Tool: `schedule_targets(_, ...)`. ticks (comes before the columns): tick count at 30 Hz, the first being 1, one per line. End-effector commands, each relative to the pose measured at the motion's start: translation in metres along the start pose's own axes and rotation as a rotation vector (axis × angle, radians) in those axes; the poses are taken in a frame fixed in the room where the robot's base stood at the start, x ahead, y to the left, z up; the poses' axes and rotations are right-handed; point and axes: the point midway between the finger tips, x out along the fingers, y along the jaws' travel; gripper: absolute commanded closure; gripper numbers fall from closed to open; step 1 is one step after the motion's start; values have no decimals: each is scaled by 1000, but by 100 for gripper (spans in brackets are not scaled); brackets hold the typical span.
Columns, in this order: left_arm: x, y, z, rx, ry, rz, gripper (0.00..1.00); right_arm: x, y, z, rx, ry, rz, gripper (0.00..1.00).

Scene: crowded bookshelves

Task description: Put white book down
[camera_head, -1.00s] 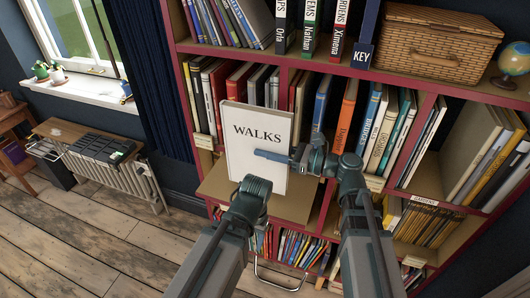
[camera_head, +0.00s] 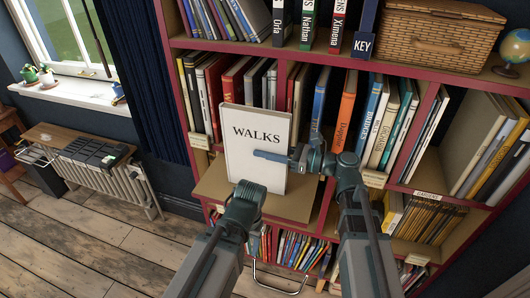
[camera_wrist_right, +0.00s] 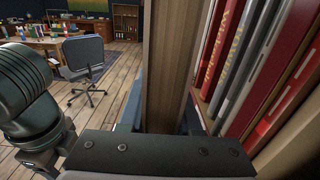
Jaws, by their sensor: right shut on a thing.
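The white book (camera_head: 256,165) with "WALKS" on its cover stands upright in the head view, in front of the bookcase. My right gripper (camera_head: 275,156) is shut on it, with one blue finger across the cover. The book is just above or on a tan wooden board (camera_head: 213,186) that juts out from the bookcase; I cannot tell if they touch. In the right wrist view the book (camera_wrist_right: 172,65) shows edge-on between the fingers. My left arm is below the book, and its gripper does not show.
The shelf behind the book is packed with books (camera_head: 378,120). A wicker basket (camera_head: 438,38) and a globe (camera_head: 515,46) stand on the shelf above. A metal handle (camera_head: 280,290) sticks out low down. A radiator (camera_head: 105,165) is at the left, with open wooden floor (camera_head: 60,255) before it.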

Motion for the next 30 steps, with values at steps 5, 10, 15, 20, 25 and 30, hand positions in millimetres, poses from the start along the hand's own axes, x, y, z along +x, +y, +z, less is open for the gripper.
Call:
schedule_targets(5,3,0,0,0,0,0,36,0,0,-2,1,-4,0,100)
schedule_targets(10,2,0,0,0,0,0,36,0,0,-2,0,0,0,42)
schedule_targets(15,2,0,0,0,0,0,36,0,0,-2,0,0,0,38)
schedule_targets(20,1,0,0,0,0,0,36,0,0,-1,0,0,0,38)
schedule_targets(25,0,0,0,0,0,0,36,-16,0,0,0,0,-3,38)
schedule_targets(30,0,0,0,0,0,0,36,-51,0,0,0,0,-5,38)
